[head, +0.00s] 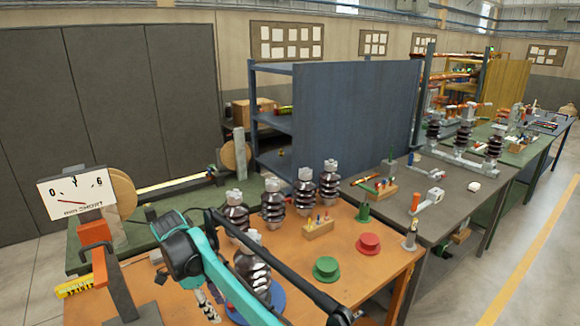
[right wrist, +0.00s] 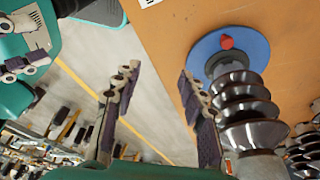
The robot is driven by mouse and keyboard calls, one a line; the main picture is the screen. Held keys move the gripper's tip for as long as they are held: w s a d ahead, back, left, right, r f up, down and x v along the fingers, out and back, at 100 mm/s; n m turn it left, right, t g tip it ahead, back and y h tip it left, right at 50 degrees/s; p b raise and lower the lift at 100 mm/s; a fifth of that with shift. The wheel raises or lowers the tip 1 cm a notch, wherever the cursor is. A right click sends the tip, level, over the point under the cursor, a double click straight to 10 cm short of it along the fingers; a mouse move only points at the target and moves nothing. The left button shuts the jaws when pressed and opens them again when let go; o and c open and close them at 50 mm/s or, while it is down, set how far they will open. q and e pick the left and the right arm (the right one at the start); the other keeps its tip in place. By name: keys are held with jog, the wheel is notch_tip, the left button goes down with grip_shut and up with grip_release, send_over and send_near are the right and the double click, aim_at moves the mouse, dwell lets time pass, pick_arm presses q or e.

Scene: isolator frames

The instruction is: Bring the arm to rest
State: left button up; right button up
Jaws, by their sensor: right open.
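My right arm, teal and black, reaches over the orange workbench (head: 352,258) in the head view. Its gripper (head: 208,304) points down at the bench's near side, left of a dark ribbed insulator (head: 257,270) on a blue round base (head: 277,306). In the right wrist view the two fingers of the gripper (right wrist: 158,76) are spread apart with nothing between them. The insulator (right wrist: 247,108) stands right of the right finger, with its blue base (right wrist: 202,62) and a red knob behind. I cannot tell whether finger and insulator touch. My left gripper is out of view.
Several insulators (head: 272,201) stand at the bench's back. A small wooden block with tools (head: 318,227), a green flanged piece (head: 326,268) and a red one (head: 368,244) lie to the right. A dial gauge (head: 76,196) stands at left. The bench's front right is clear.

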jog(key=s+d+r+n+t+y+b, duration=0.15)
jog(key=d+n, duration=0.25)
jog(key=d, duration=0.7)
jog(key=s+d+r+n+t+y, duration=0.1)
jog(key=s+d+r+n+y, duration=0.2)
jog(key=d, duration=0.7)
jog(key=s+d+f+n+t, duration=0.2)
jog(key=s+d+f+n, duration=0.2)
jog(key=d, duration=0.4)
jog(key=s+d+f+n+t+h, duration=0.1)
jog(key=s+d+f+n+t, duration=0.2)
jog(key=s+d+n, duration=0.3)
jog(key=s+d+f+b, duration=0.1)
jog(key=s+d, duration=0.1)
jog(key=s, duration=0.1)
jog(key=shift+f+n, duration=0.3)
jog(key=shift+f, duration=0.1)
